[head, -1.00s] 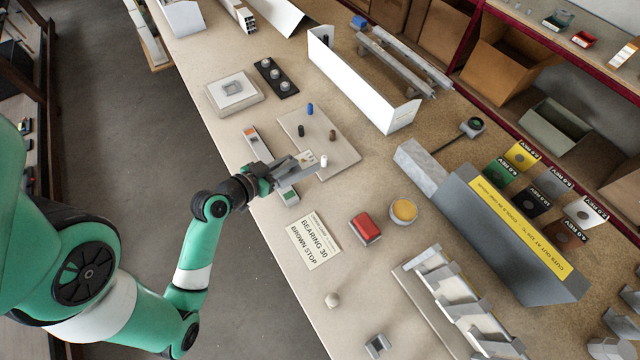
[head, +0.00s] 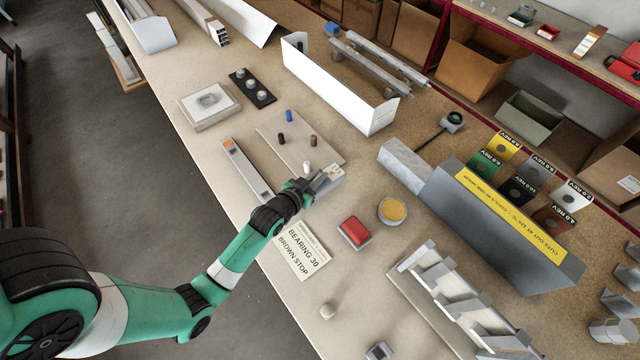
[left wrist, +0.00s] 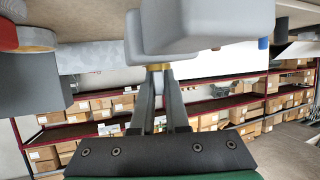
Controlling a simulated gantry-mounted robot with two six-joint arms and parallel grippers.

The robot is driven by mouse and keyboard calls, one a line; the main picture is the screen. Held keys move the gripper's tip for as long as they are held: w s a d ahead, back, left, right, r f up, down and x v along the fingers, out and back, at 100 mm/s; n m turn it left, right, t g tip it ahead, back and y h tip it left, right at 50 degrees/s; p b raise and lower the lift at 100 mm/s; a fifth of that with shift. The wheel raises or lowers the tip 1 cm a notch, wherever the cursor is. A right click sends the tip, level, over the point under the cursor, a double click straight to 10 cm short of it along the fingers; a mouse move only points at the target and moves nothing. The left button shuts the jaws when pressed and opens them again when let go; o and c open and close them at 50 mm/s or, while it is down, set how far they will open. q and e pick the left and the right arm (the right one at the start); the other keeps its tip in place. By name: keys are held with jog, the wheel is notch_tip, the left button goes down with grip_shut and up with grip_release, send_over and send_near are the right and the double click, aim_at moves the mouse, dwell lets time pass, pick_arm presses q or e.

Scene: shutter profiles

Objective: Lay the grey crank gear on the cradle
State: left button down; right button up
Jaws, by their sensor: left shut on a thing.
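My left gripper (head: 318,184) reaches in over the bench beside the peg board. It is shut on a small grey blocky piece (head: 331,181), which I take to be the grey crank gear. In the left wrist view the closed fingers meet a brass collar under this rounded grey body (left wrist: 200,25), which fills the top centre. The fingers hide part of it in the head view. I cannot tell for sure which fixture is the cradle; a pale stand with grey uprights (head: 408,263) stands at the lower right. My right gripper is not in view.
A board (head: 270,128) with several coloured pegs lies just behind the gripper. A red block (head: 354,232), a yellow-topped round tub (head: 393,210) and a printed card (head: 301,250) lie nearby. A long grey box (head: 500,225) blocks the right side.

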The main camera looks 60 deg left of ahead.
pick_arm(q)
jog(key=shift+w+f+b, duration=0.15)
jog(key=shift+f+b, duration=0.2)
jog(key=shift+f, duration=0.55)
jog(key=shift+w+f+b, duration=0.1)
jog(key=shift+f+b, duration=0.25)
jog(key=shift+f, duration=0.5)
jog(key=shift+f, duration=0.1)
jog(key=c, duration=1.4)
grip_release()
jog(key=shift+f, duration=0.15)
jog(key=o, duration=0.5)
jog(key=shift+r, duration=0.35)
jog(key=p+v, duration=0.2)
jog(key=v, duration=1)
jog(key=shift+f+p, duration=0.1)
jog(key=shift+p, duration=0.2)
